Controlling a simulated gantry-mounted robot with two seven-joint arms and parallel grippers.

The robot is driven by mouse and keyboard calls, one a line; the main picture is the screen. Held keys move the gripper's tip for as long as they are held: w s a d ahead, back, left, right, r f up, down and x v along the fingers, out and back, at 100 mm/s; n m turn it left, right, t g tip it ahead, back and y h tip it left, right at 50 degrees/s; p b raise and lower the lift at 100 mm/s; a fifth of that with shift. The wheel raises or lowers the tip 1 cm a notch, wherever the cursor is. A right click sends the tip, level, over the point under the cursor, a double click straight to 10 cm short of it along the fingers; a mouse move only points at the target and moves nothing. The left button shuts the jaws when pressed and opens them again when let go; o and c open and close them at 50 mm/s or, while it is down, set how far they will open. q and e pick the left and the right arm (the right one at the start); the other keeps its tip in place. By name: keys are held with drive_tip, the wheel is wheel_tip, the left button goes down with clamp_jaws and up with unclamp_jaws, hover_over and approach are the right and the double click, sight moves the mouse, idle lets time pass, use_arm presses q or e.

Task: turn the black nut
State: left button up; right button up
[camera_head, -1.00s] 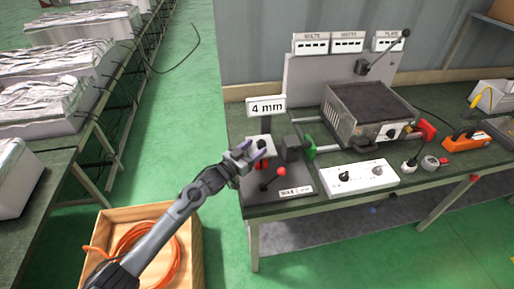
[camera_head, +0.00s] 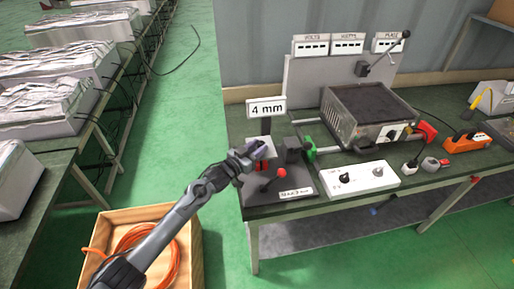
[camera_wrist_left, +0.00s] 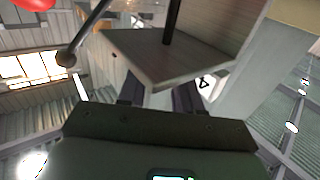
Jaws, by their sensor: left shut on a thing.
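My left gripper (camera_head: 261,150) is at the small clamp device on the left end of the workbench, in front of its pale upright plate (camera_head: 251,158). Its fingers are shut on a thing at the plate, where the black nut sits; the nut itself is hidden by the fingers. In the left wrist view the two dark fingers of the left gripper (camera_wrist_left: 160,97) come up against a grey plate (camera_wrist_left: 150,55), and the grip point is not clear. My right gripper is in neither view.
A "4 mm" sign (camera_head: 267,107) stands just behind the gripper. A red-knobbed lever (camera_head: 281,173) and a dark block (camera_head: 292,148) are close by. A white control box (camera_head: 359,178) and a metal heater box (camera_head: 370,112) stand farther right. A wooden crate (camera_head: 186,270) is below the arm.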

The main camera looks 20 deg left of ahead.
use_arm(q)
drive_tip(key=shift+w+a+f+m+h+b, duration=0.15)
drive_tip(key=shift+m+h+b, duration=0.15)
drive_tip(key=shift+h+b, duration=0.25)
drive_tip(key=shift+m+g+h, duration=0.4)
drive_tip(key=shift+g+h, duration=0.05)
drive_tip(key=shift+g, duration=0.05)
drive_tip(key=o, duration=1)
drive_tip(key=shift+o, duration=0.2)
drive_tip(key=shift+s+a, duration=0.25)
drive_tip(key=shift+s, duration=0.25)
drive_tip(key=p+v, duration=0.1)
drive_tip(key=v, duration=0.8)
drive_tip(key=shift+s+a, duration=0.2)
drive_tip(key=shift+s, duration=0.2)
